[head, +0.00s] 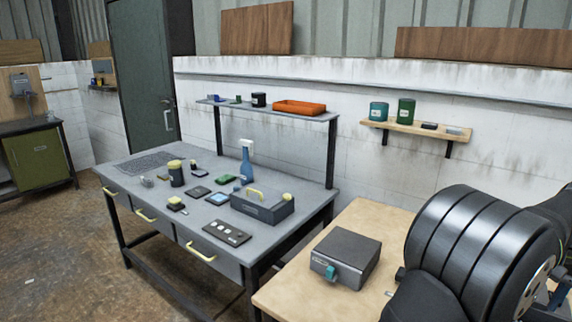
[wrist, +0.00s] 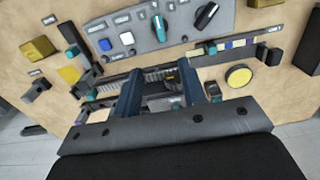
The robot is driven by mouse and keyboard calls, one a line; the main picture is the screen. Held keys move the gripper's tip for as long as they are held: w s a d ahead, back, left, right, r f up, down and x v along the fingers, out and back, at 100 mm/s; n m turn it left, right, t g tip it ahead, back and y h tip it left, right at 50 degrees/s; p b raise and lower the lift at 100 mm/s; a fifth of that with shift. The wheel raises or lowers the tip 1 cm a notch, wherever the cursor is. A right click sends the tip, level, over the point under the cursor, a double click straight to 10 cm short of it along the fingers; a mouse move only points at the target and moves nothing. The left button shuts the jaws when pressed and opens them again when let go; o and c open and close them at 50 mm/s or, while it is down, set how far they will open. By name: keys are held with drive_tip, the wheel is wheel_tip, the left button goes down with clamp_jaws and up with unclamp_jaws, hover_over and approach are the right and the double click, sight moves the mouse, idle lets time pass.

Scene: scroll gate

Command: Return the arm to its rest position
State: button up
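My gripper (wrist: 160,76) shows in the wrist view with its two dark fingers apart, pointing at a wooden panel (wrist: 225,55). A dark ribbed strip (wrist: 153,76) and a small dark part with a yellowish mark (wrist: 171,80) appear between and beyond the fingers. I cannot tell whether the fingers touch them, but nothing is clearly gripped. In the head view, my black arm fills the lower right and my gripper is not visible.
The panel carries a grey control plate (wrist: 150,35) with knobs, a yellow round button (wrist: 239,75) and several small blocks. In the head view, a grey box (head: 345,257) sits on the wooden table (head: 290,285) left of my arm. A cluttered workbench (head: 150,195) stands farther left.

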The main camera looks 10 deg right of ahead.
wheel_tip(320, 180, down, 17)
drive_tip(key=shift+r, duration=0.1)
idle(0.4)
drive_tip(key=shift+f, duration=0.3)
drive_tip(key=shift+r+m, duration=0.2)
drive_tip(key=shift+m, duration=0.7)
drive_tip(key=m, duration=0.7)
wheel_tip(320, 180, up, 11)
drive_tip(key=shift+r, duration=0.15)
idle(1.4)
